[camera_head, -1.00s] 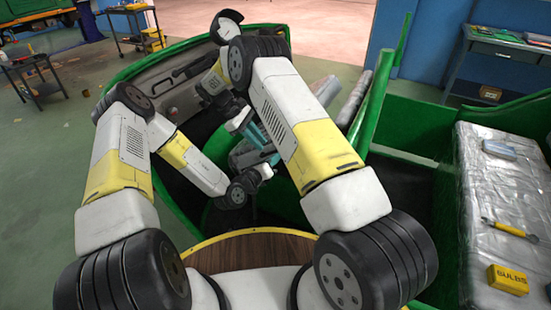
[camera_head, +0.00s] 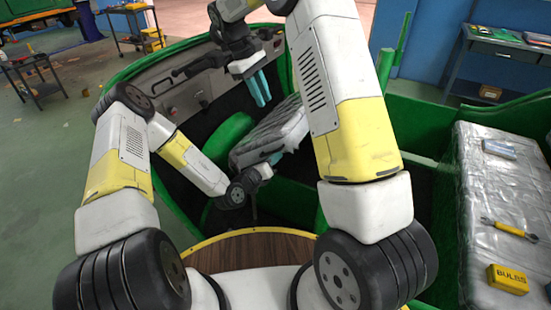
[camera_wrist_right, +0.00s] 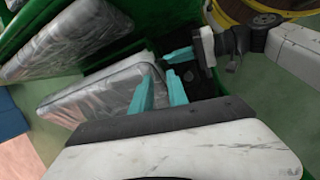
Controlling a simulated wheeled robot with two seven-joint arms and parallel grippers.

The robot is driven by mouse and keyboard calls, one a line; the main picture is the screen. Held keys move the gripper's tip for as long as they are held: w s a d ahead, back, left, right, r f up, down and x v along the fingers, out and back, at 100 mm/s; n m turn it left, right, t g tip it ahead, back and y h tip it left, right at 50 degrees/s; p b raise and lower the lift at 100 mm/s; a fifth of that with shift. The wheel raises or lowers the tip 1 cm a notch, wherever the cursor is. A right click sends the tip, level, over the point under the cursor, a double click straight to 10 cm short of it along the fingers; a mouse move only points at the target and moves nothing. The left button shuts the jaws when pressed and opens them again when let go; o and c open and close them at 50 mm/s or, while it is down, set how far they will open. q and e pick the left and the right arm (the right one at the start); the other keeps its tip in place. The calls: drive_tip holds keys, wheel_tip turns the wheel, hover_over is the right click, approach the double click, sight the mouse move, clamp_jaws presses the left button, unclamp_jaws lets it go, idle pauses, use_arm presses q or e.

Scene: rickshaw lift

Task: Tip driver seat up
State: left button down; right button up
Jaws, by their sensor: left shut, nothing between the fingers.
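The driver seat (camera_head: 275,132) is a grey cushion in clear plastic, lying slanted in the green cab; I cannot tell how far it is raised. It also shows in the right wrist view (camera_wrist_right: 92,97). My left gripper (camera_head: 274,158) is shut and empty, its teal fingers at the seat's near lower edge; contact is unclear. Its fingers also show in the right wrist view (camera_wrist_right: 178,56). My right gripper (camera_head: 261,88) is open and empty, apart from the seat on its far side. My right arm hides the seat's right side.
The dashboard with handlebar (camera_head: 195,70) lies beyond the seat. A second wrapped cushion (camera_wrist_right: 85,40) shows beside the seat in the wrist view. A green post (camera_head: 402,45) stands beyond my right arm.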

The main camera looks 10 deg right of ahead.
use_arm(q)
drive_tip(key=shift+r, duration=0.1)
use_arm(e)
drive_tip(key=s+d+r+m+t+y, duration=0.1)
drive_tip(key=s+d+r+m+y, duration=0.15)
drive_tip(key=s+r, duration=0.4)
drive_tip(key=s+d+r+m+t+y, duration=0.1)
drive_tip(key=s+d+r+t, duration=0.1)
drive_tip(key=s+d+r, duration=0.4)
use_arm(q)
drive_tip(key=shift+w+a, duration=0.1)
drive_tip(key=shift+w+a+r, duration=0.2)
drive_tip(key=shift+a+r, duration=0.15)
drive_tip(key=shift+r, duration=0.1)
drive_tip(key=w+a+r+n, duration=0.3)
drive_tip(key=w+a, duration=0.3)
drive_tip(key=a, duration=0.3)
drive_tip(key=w+a+r+n+h, duration=0.1)
drive_tip(key=w+a+r+n, duration=0.3)
drive_tip(key=a, duration=0.5)
drive_tip(key=shift+w+a+r, duration=0.15)
drive_tip(key=shift+w+r, duration=0.7)
drive_tip(key=shift+w, duration=0.25)
use_arm(e)
drive_tip(key=s+f+m+t+y, duration=0.1)
drive_tip(key=s+m+t, duration=0.3)
drive_tip(key=s, duration=1.4)
drive_tip(key=shift+s+d+m+y, duration=0.25)
drive_tip(key=shift+m+y, duration=0.3)
drive_tip(key=shift+y, duration=0.2)
